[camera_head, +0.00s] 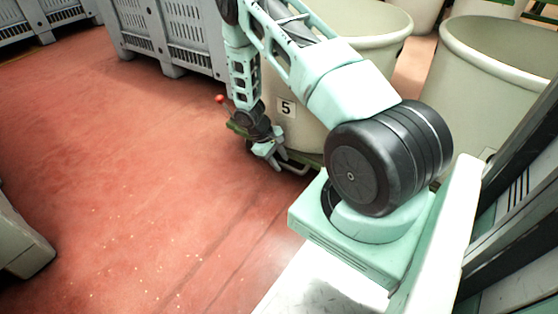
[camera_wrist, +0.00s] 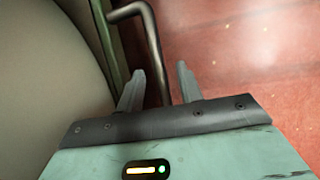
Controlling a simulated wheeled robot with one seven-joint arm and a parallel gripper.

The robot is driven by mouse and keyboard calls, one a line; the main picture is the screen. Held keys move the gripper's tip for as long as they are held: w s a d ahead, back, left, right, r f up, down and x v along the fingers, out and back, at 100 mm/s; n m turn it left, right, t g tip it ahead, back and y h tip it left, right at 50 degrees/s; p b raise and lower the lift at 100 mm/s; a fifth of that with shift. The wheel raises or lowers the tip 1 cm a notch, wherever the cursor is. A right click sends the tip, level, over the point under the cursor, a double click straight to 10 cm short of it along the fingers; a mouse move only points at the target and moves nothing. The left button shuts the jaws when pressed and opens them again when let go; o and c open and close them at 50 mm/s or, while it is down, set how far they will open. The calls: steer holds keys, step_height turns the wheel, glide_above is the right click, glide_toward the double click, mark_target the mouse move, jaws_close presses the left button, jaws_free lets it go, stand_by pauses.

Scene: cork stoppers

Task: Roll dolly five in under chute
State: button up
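A large cream tub (camera_head: 307,132) with a "5" label (camera_head: 286,107) stands behind my arm, which covers part of it. A dark green dolly edge (camera_head: 312,158) shows under the tub, with a metal bar handle (camera_head: 297,168) low at its front. My gripper (camera_head: 272,160) is down low beside this handle. In the wrist view the bent handle (camera_wrist: 150,30) runs down between the two fingers of my gripper (camera_wrist: 160,68). The fingers are apart, with a visible gap at the right finger. The tub side (camera_wrist: 45,80) is at left. I cannot make out a chute.
More cream tubs stand at the right (camera_head: 495,75) and behind the arm. Grey slatted crates (camera_head: 180,35) stand at the back left. A grey block (camera_head: 20,240) juts in at the left edge. The red floor (camera_head: 120,180) between is clear apart from small specks.

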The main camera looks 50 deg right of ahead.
mark_target(273, 97)
jaws_close()
steer(key=d+p, duration=0.1)
steer(key=d, duration=0.2)
steer(key=d+p, duration=0.1)
steer(key=d, duration=0.3)
steer(key=w+d+p, duration=0.1)
steer(key=d, duration=0.3)
steer(key=shift+d+r, duration=0.1)
steer(key=shift+d, duration=0.15)
steer(key=shift+c, duration=0.3)
jaws_free()
steer(key=shift+o, duration=0.3)
steer(key=shift+a, duration=0.1)
steer(key=p+v, duration=0.8)
steer(key=v, duration=0.9)
steer(key=shift+a+r, duration=0.1)
steer(key=shift+r, duration=0.05)
